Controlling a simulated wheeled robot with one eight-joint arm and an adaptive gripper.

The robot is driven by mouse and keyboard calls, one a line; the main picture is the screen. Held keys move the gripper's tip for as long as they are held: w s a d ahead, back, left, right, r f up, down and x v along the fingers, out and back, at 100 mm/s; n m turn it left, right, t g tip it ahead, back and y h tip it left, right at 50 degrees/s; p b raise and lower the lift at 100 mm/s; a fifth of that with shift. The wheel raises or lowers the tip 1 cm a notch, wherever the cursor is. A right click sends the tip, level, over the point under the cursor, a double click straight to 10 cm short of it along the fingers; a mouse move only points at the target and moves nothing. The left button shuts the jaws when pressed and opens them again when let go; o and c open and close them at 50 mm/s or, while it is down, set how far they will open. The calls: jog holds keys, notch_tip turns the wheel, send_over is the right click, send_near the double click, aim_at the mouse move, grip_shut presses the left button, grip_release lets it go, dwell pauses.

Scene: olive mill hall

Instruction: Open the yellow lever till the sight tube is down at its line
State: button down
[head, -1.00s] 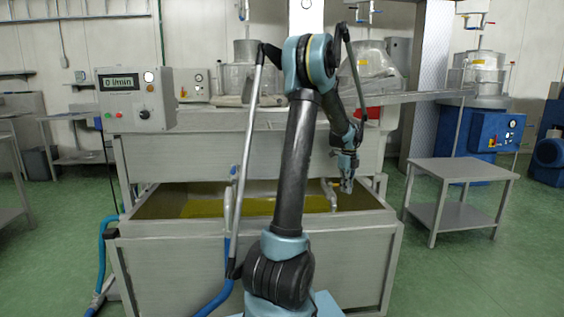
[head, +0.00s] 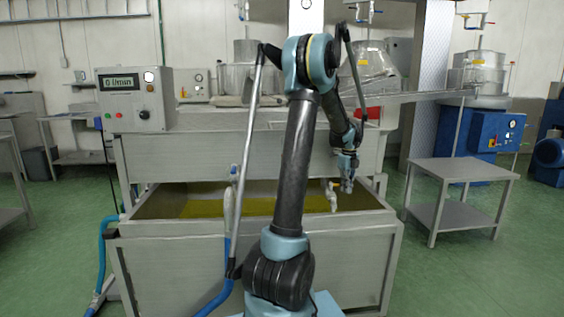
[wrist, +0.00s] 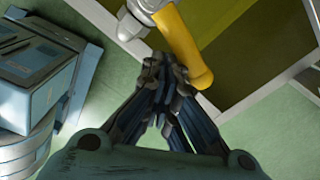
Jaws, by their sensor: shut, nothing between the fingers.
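The yellow lever (wrist: 183,45) runs from a grey metal fitting (wrist: 142,12) at the top of the wrist view down to the right. My gripper (wrist: 166,68) is shut and empty, its fingertips just left of the lever's lower part. I cannot tell whether they touch it. In the head view my gripper (head: 347,184) hangs over the right part of the steel tank, beside a pale valve fitting (head: 332,198).
The steel tank (head: 180,262) holds yellow-green liquid (head: 255,208). A control box (head: 136,100) with an l/min display stands at its upper left; the digit is blurred. A steel side table (head: 465,170) stands to the right. A blue hose (head: 103,250) runs at left.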

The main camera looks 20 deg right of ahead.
dwell(0.4)
jog(key=shift+w+d+r, duration=0.1)
jog(key=shift+w+d, duration=0.25)
jog(key=shift+w, duration=0.25)
jog(key=shift+w+d, duration=0.3)
jog(key=shift+w, duration=0.3)
jog(key=shift+w+d+r, duration=0.1)
jog(key=shift+w+d, duration=0.05)
jog(key=shift+w, duration=0.05)
jog(key=shift+r, duration=0.1)
jog(key=shift+w+r, duration=0.25)
jog(key=shift+r, duration=0.8)
jog(key=shift+w+a+r, duration=0.1)
jog(key=shift+w+a, duration=0.1)
jog(key=shift+w, duration=0.1)
jog(key=shift+s+d+r, duration=0.1)
jog(key=shift+s+r, duration=0.15)
jog(key=shift+r, duration=0.55)
jog(key=shift+s+r, duration=0.25)
jog(key=shift+r, duration=0.5)
jog(key=shift+s, duration=0.1)
